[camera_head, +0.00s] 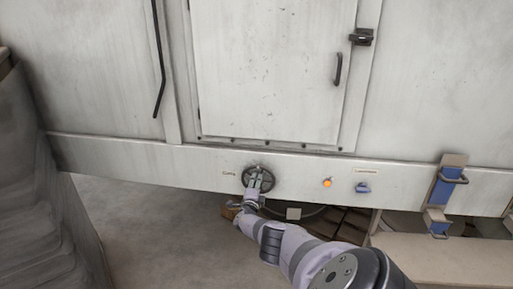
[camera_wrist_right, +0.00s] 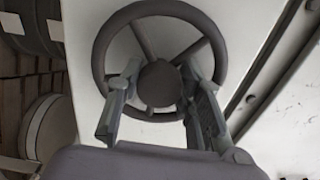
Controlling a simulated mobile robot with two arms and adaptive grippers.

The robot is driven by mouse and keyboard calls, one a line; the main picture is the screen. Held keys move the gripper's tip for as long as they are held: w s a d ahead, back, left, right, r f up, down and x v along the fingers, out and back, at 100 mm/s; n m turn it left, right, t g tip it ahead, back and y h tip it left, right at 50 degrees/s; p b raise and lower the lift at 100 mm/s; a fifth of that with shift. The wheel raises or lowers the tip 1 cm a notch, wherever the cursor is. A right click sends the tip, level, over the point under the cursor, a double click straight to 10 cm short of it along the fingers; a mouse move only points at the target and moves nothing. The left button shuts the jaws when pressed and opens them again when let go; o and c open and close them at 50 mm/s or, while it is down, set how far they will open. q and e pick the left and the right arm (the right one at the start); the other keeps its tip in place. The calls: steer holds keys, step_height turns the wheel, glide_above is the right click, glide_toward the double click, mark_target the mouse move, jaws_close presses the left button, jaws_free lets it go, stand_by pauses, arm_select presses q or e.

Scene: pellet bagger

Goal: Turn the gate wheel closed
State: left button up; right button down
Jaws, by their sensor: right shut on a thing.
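The gate wheel (camera_head: 246,172) is a dark round handwheel on the lower pale band of the machine. My right gripper (camera_head: 259,173) is at the wheel, its fingers over the wheel's middle. In the right wrist view the wheel (camera_wrist_right: 97,62) shows large, with a rim, spokes and a round hub. There the two fingers of my right gripper (camera_wrist_right: 160,82) stand on either side of the hub, inside the rim, and are shut on the wheel. My left gripper is not in view.
An orange lit button (camera_head: 327,183) and a blue knob (camera_head: 363,187) sit right of the wheel. A blue bracket (camera_head: 443,187) is farther right. A panel door (camera_head: 270,70) with a dark handle is above. Bare floor (camera_head: 150,230) lies below left.

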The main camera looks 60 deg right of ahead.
steer(key=shift+s+f, duration=0.1)
steer(key=shift+f, duration=0.05)
stand_by(0.3)
steer(key=c, duration=1.1)
jaws_free()
steer(key=v, duration=1.2)
